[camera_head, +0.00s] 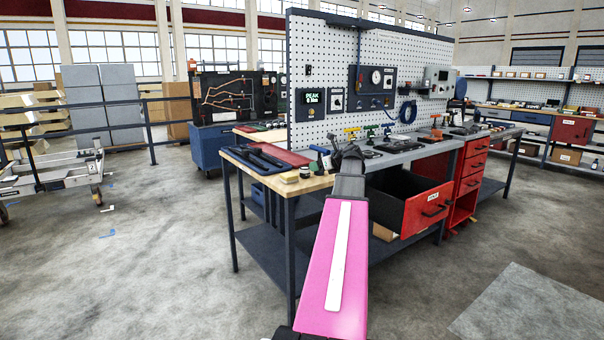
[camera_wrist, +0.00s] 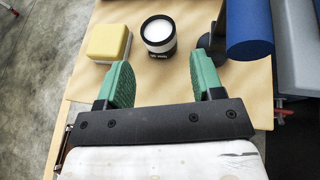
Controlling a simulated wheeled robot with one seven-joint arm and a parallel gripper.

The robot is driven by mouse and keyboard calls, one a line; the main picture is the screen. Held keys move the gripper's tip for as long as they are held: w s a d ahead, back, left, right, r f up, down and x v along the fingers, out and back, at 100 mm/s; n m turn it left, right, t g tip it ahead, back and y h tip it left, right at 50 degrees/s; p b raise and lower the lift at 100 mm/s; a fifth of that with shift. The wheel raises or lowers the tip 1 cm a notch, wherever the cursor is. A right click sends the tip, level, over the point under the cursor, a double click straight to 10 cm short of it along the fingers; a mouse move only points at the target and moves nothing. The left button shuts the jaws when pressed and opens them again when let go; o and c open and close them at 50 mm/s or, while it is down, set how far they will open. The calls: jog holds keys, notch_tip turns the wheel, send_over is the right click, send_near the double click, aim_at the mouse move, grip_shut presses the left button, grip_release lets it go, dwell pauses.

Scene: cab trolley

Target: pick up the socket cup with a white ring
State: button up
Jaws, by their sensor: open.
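A short black cup with a pale round top and a white band with dark lettering (camera_wrist: 159,46) stands upright on the wooden bench top. In the wrist view it is just beyond my gripper (camera_wrist: 161,70), roughly in line with the gap between the green fingers. The fingers are spread, with nothing between them. The cup appears apart from both fingers. In the head view my arm reaches to the front corner of the bench, and its dark wrist hides much of the gripper.
A yellow and white block (camera_wrist: 109,43) sits left of the cup. A blue cylinder (camera_wrist: 249,29) and a dark stand are close on the right. In the head view, an open red drawer (camera_head: 428,208) juts out right of my arm. A pegboard (camera_head: 335,60) rises behind.

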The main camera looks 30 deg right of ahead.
aim_at(307, 168)
jog(key=x, duration=1)
jog(key=shift+s+a+f, duration=0.1)
jog(key=shift+a+f, duration=0.05)
jog(key=shift+f, duration=0.05)
jog(key=c, duration=0.8)
jog(key=shift+r, duration=0.1)
